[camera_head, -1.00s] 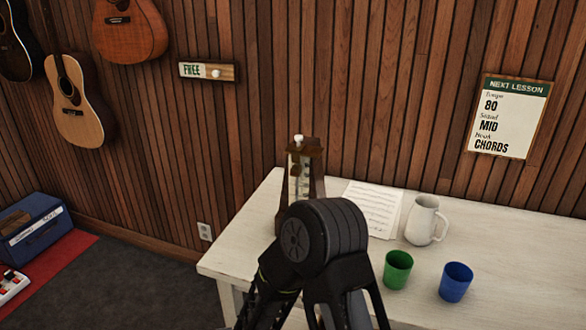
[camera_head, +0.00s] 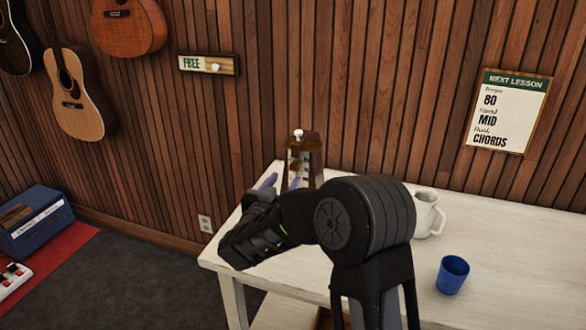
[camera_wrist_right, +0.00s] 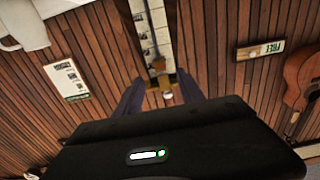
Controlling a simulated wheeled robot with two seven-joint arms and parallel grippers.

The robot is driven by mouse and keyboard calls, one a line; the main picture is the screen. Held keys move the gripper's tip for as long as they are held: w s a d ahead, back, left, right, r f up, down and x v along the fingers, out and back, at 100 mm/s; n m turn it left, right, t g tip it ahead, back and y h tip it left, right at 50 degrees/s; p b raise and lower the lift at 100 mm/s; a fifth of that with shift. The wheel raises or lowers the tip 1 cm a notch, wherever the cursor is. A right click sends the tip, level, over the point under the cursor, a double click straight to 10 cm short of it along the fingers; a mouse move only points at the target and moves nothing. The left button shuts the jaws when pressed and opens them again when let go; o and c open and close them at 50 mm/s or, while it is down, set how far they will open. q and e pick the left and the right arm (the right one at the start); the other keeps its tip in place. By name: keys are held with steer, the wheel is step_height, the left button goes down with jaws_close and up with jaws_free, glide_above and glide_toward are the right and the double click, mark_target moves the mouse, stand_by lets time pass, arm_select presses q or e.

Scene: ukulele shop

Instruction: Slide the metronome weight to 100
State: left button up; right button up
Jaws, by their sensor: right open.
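The wooden metronome (camera_head: 311,146) stands on the white table near its back left edge, with a white knob on top. My right arm hides its lower part. In the right wrist view its pale scale plate (camera_wrist_right: 145,28) appears upside down, with a small dark brown piece (camera_wrist_right: 158,64), perhaps the weight, on the rod; the numbers are too small to read. My right gripper (camera_head: 282,182) is open in front of the metronome; its two bluish fingers (camera_wrist_right: 161,80) show on either side of the rod's line, apart from the metronome as far as I can tell. My left gripper is out of view.
A white pitcher (camera_head: 427,214) and blue cup (camera_head: 452,275) stand right on the table (camera_head: 510,250). The wall board (camera_head: 507,112) reads tempo 80, MID, CHORDS. A FREE sign (camera_head: 208,65) and guitars hang left. The table's front right is clear.

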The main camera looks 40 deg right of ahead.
mark_target(293, 167)
steer(key=p+x, duration=0.1)
steer(key=x, duration=0.6)
steer(key=shift+w+d+p, duration=0.15)
steer(key=shift+d+p, duration=0.1)
steer(key=shift+p, duration=0.05)
steer(key=shift+c, duration=0.4)
jaws_close()
stand_by(0.7)
